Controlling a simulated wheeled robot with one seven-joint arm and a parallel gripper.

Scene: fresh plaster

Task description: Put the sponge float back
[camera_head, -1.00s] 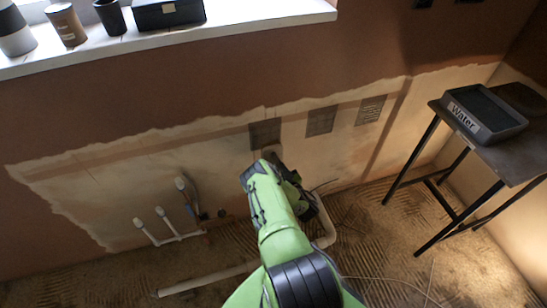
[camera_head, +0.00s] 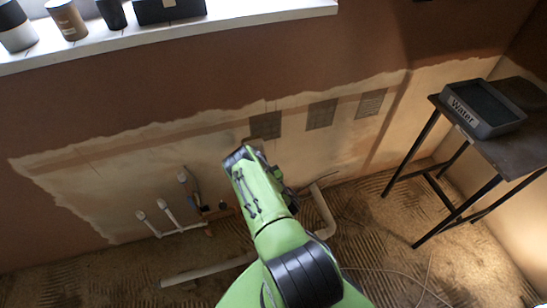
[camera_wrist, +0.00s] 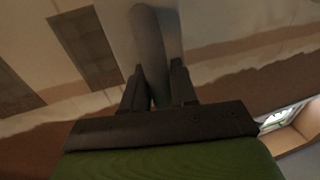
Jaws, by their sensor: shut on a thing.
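My gripper (camera_wrist: 157,80) shows in the wrist view with its two dark fingers closed around a long grey piece (camera_wrist: 148,38), which I take to be part of the sponge float. It reaches up from between the fingers, and the rest of it is hidden or unclear. In the head view my green arm reaches toward the plastered wall, and its own body hides most of the gripper.
A dark tray labelled "Water" (camera_head: 462,115) stands on a dark table (camera_head: 520,150) at the right. A white sill (camera_head: 240,16) carries cans and a black box (camera_head: 168,10). White pipes (camera_head: 170,228) rise near the wall at left; a pale pipe (camera_head: 210,272) lies on the floor.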

